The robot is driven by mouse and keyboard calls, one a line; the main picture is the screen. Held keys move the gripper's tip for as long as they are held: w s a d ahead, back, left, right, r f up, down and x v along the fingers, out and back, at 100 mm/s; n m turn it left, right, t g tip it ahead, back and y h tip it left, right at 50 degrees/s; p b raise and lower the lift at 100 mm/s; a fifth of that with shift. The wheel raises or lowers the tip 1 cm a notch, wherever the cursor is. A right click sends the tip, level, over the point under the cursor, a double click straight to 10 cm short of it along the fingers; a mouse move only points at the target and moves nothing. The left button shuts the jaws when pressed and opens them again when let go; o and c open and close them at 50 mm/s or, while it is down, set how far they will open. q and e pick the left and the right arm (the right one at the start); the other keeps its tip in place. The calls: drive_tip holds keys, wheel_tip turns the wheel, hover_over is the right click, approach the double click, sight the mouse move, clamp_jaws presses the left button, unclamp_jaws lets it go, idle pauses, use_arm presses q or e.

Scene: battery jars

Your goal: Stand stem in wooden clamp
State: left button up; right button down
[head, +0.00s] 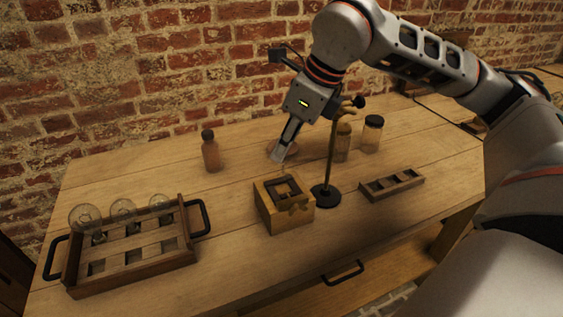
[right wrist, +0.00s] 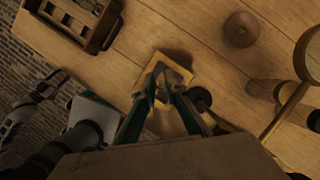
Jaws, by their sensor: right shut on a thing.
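My right gripper (head: 287,143) is shut on a pale, glassy stem (head: 278,154), which points down and is tilted in the head view. The stem is small there and partly hidden by the fingers. The wooden clamp (head: 268,212), a light block with a dark frame on top, stands on the table below and in front of the gripper. In the right wrist view, the fingertips (right wrist: 167,78) overlap the clamp block (right wrist: 205,80). The stem's lower end appears apart from the clamp in the head view.
A black-based stand (head: 326,196) rises close right of the clamp. A dark slotted rack (head: 410,178) lies farther right. A handled tray (head: 125,283) with glass bulbs is at left. A brown bottle (head: 211,156) and a jar (head: 372,137) stand behind. The table between tray and clamp is clear.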

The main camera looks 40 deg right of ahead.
sight(283, 161)
wheel_tip(283, 161, down, 4)
drive_tip(key=shift+r+b, duration=0.1)
drive_tip(key=shift+b, duration=0.3)
use_arm(q)
drive_tip(key=shift+w+d+r, duration=0.2)
drive_tip(key=shift+w, duration=0.2)
use_arm(e)
drive_tip(key=c, duration=2.1)
unclamp_jaws()
drive_tip(key=shift+r, duration=0.3)
use_arm(q)
drive_tip(key=shift+s+r+p, duration=0.3)
drive_tip(key=shift+r+p, duration=0.1)
drive_tip(key=shift+p, duration=1.05)
use_arm(e)
drive_tip(key=shift+v, duration=5.8)
